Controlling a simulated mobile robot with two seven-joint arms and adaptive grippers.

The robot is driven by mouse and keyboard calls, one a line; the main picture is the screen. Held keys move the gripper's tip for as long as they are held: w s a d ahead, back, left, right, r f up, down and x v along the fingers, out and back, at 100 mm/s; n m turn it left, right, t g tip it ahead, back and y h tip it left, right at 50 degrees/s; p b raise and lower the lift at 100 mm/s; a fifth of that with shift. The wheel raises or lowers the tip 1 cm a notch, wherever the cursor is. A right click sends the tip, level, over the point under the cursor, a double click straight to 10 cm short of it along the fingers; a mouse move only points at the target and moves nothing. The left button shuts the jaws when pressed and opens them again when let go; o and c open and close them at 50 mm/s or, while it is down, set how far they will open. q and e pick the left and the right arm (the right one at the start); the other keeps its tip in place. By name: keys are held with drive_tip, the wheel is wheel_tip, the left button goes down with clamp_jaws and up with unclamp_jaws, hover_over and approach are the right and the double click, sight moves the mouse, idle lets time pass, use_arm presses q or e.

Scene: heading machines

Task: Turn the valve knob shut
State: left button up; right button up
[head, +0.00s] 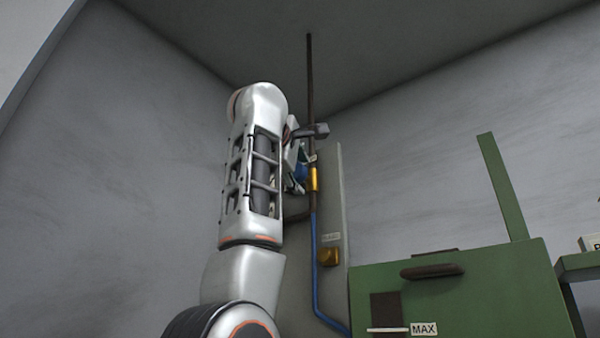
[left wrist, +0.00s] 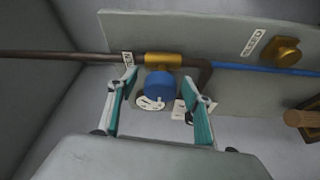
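The blue valve knob (left wrist: 160,86) sits on a brass valve body (left wrist: 163,60) in the left wrist view. In the head view the knob (head: 301,172) is partly hidden by my gripper, and the brass body (head: 313,180) shows on the vertical pipe. My left gripper (left wrist: 161,82) is open, with one teal-padded finger on each side of the knob. Gaps show between both fingers and the knob, so it is not gripped. White marked plates (left wrist: 150,103) lie by the knob, partly hidden by it and the right finger. My right gripper is in neither view.
A dark pipe (head: 310,95) runs up from the valve and a blue pipe (head: 315,260) runs down. A second brass knob (left wrist: 284,50) with a label is on the same grey panel (left wrist: 205,35). A green cabinet (head: 480,300) stands at the lower right.

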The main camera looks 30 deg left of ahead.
use_arm(q)
drive_tip(key=shift+w, duration=0.1)
drive_tip(key=shift+d, duration=0.1)
drive_tip(key=v, duration=1.2)
idle(0.4)
drive_tip(key=shift+f, duration=0.1)
